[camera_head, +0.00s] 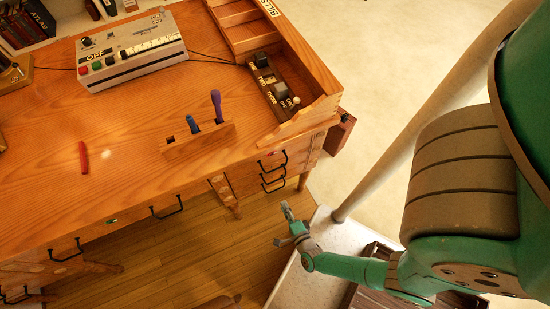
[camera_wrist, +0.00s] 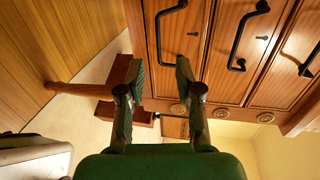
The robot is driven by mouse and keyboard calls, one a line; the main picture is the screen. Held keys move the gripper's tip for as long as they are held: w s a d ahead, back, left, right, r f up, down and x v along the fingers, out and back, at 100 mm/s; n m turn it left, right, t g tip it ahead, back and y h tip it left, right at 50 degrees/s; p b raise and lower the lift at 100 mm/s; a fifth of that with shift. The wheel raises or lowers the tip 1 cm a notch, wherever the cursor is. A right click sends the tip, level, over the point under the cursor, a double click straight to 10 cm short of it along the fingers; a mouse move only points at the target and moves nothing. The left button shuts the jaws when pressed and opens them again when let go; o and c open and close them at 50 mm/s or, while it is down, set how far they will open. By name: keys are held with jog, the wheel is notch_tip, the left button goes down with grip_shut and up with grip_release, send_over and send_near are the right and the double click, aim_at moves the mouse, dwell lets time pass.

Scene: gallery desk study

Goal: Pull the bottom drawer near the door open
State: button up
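The desk's right-hand stack of drawers shows dark bar handles in the head view, the lowest handle (camera_head: 273,186) just above the floor. In the wrist view the bottom drawer (camera_wrist: 199,48) is the leftmost front, nearest the desk leg, with a dark handle (camera_wrist: 169,36). The drawer fronts look shut. My gripper (camera_head: 284,225) is in front of the stack, to the lower right of the handles. In the wrist view my gripper (camera_wrist: 160,67) is open and empty, its two fingers apart; the bottom handle lies just beyond the tips, apparently untouched.
The desk top (camera_head: 110,195) holds a control box (camera_head: 130,55), a wooden tool block (camera_head: 200,143) and a red marker-like object (camera_head: 83,157). Other handles (camera_wrist: 243,36) sit beside the bottom one. A desk leg (camera_wrist: 65,88) stands close by. Wooden floor (camera_head: 190,245) is clear before the drawers.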

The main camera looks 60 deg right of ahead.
aim_at(276, 190)
jog(key=shift+w+d, duration=0.2)
jog(key=shift+x, duration=4.7)
jog(key=shift+f, duration=0.1)
grip_shut()
